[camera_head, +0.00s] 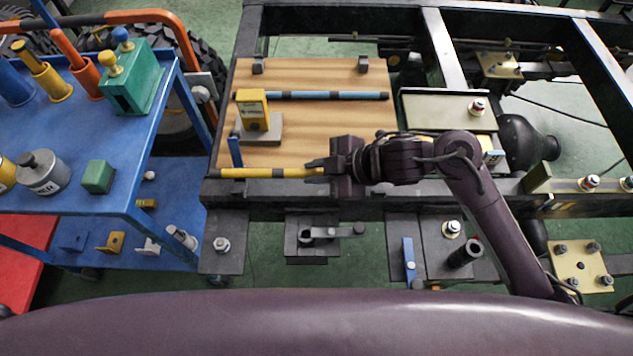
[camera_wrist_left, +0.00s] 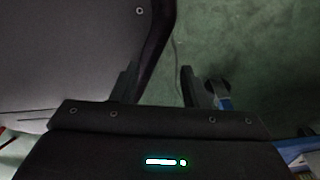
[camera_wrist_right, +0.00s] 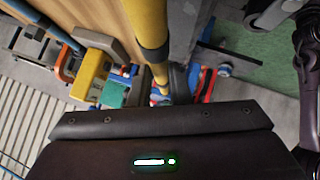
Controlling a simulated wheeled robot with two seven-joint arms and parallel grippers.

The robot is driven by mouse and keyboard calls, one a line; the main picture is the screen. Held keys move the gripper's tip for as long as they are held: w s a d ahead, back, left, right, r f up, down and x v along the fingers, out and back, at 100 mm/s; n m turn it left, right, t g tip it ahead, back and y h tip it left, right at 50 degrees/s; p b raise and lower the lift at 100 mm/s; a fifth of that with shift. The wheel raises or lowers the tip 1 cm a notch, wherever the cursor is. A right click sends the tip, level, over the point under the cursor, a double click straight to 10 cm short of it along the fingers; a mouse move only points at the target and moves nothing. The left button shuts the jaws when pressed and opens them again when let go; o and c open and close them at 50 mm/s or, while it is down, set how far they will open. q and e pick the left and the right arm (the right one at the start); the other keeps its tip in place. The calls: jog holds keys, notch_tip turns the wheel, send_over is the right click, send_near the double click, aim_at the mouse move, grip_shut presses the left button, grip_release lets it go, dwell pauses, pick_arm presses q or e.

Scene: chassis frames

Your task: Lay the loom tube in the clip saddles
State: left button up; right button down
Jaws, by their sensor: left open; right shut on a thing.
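A yellow tube with black bands, which I take to be the loom tube (camera_head: 262,173), lies level along the front edge of the wooden board. My right gripper (camera_head: 318,170) is shut on it near its right part. In the right wrist view the tube (camera_wrist_right: 147,25) runs away from the gripper. Two small dark blocks, which look like the clip saddles, stand at the back of the board, one left (camera_head: 257,65) and one right (camera_head: 363,65). Both look empty. My left gripper (camera_wrist_left: 158,92) is open and empty over the green floor, outside the head view.
A black and blue tube (camera_head: 330,95) lies across the board (camera_head: 340,125). A yellow block device (camera_head: 252,108) stands on a grey base near the board's left. A blue cart (camera_head: 60,130) with several parts stands left. Dark chassis rails surround the board.

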notch_tip(320, 180, down, 4)
jog(key=shift+r+b, duration=0.1)
jog(key=shift+b, duration=0.35)
pick_arm(q)
jog(key=shift+w+d+f, duration=0.1)
jog(key=shift+w+f, duration=0.1)
jog(key=shift+w, duration=0.65)
pick_arm(e)
jog(key=shift+f, duration=0.2)
jog(key=shift+f, duration=0.1)
pick_arm(q)
jog(key=shift+w+d, duration=0.15)
pick_arm(e)
jog(key=c, duration=1.6)
grip_release()
jog(key=shift+s+f, duration=0.1)
